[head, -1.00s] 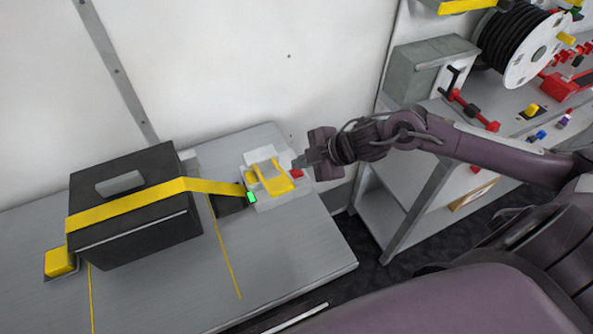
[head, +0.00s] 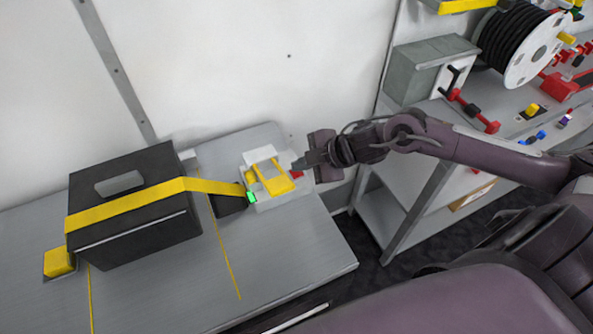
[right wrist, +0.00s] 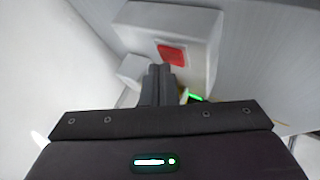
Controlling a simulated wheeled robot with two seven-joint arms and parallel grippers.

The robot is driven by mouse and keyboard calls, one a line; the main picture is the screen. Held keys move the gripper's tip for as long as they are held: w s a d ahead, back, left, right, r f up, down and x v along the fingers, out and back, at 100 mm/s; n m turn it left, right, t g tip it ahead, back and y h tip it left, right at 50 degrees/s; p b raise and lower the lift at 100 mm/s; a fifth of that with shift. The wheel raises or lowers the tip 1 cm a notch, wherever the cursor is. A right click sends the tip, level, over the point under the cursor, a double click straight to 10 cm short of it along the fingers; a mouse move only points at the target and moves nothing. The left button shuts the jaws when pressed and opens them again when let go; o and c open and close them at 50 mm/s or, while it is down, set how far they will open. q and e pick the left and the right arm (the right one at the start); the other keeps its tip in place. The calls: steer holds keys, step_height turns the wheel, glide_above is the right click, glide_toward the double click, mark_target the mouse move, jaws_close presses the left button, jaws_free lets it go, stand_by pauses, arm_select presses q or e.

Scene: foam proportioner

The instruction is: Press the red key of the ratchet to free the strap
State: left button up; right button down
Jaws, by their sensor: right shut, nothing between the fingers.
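The ratchet (head: 266,198) is a light grey block with a yellow handle frame (head: 272,177) on the grey bench. Its red key (head: 297,174) is on the right end, partly hidden by my right gripper in the head view. A yellow strap (head: 150,200) runs from the ratchet over a black box (head: 138,232). My right gripper (head: 297,165) is shut and empty, its fingertips close to the red key. In the right wrist view the shut fingertips (right wrist: 160,68) are just below the red key (right wrist: 172,55); contact cannot be told. My left gripper is not in view.
A bright green indicator (head: 251,197) sits at the ratchet's strap end. A yellow anchor block (head: 59,262) stands left of the box. The bench (head: 300,255) is clear at front right. A white wall (head: 260,70) is behind. A cable reel (head: 525,50) stands at right.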

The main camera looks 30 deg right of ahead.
mark_target(302, 173)
steer(key=shift+f, duration=0.45)
stand_by(0.3)
stand_by(0.3)
steer(key=shift+r+p, duration=0.75)
steer(key=shift+r, duration=0.15)
step_height(302, 173, up, 5)
steer(key=p, duration=0.5)
stand_by(0.6)
